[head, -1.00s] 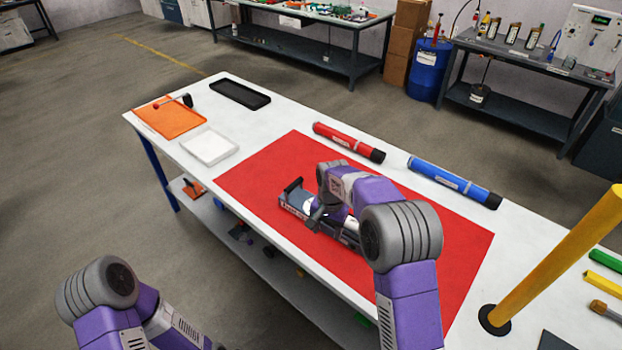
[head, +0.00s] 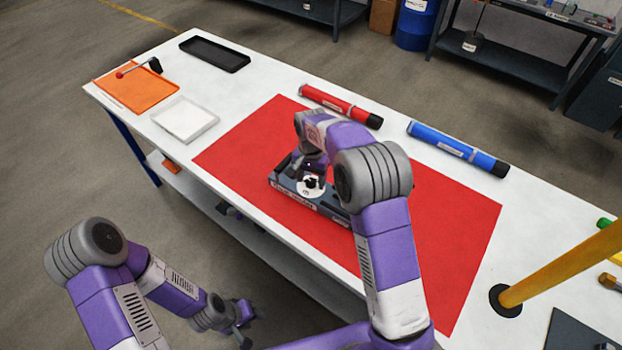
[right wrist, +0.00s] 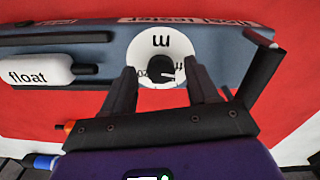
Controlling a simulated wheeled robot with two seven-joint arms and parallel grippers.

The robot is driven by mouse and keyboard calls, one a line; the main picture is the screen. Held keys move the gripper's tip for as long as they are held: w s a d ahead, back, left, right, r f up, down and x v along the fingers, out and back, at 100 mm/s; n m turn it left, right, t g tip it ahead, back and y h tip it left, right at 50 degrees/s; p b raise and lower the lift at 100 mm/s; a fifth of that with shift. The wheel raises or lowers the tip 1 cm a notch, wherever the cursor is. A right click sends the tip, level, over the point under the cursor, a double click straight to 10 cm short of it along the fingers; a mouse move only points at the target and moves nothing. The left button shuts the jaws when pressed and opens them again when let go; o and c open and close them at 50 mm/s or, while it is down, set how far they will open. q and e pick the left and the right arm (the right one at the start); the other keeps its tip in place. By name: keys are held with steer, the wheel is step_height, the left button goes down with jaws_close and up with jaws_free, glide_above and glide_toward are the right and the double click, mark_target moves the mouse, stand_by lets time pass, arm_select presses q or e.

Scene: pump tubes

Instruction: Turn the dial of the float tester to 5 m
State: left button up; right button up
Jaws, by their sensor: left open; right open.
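The float tester (head: 290,199) is a grey-blue unit lying on the red mat. Its dial (head: 303,190) is a white disc with a black knob; it also shows in the right wrist view (right wrist: 160,43), with an "m" mark and smaller marks partly hidden by the knob (right wrist: 162,70). My right gripper (head: 313,177) is over the dial. In the right wrist view its two fingers (right wrist: 162,76) are open, one on each side of the knob. Which mark the knob points at cannot be read. My left gripper (head: 243,325) is open and empty, low in front of the table.
A white float (right wrist: 38,69) lies in the tester beside the dial. A red tube (head: 340,106) and a blue tube (head: 457,149) lie behind the mat (head: 440,215). Orange (head: 135,95), white (head: 186,120) and black (head: 214,54) trays stand at left. A yellow post (head: 565,265) rises at right.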

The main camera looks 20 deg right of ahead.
steer(key=shift+f, duration=0.15)
steer(key=c, duration=1)
steer(key=shift+c, duration=0.2)
steer(key=m+p, duration=0.3)
steer(key=shift+r+m, duration=0.2)
steer(key=shift+m, duration=0.1)
steer(key=m+p, duration=0.2)
steer(key=m, duration=0.1)
steer(key=shift+f+m+p, duration=0.15)
steer(key=shift+m+p, duration=0.5)
steer(key=shift+m, duration=0.45)
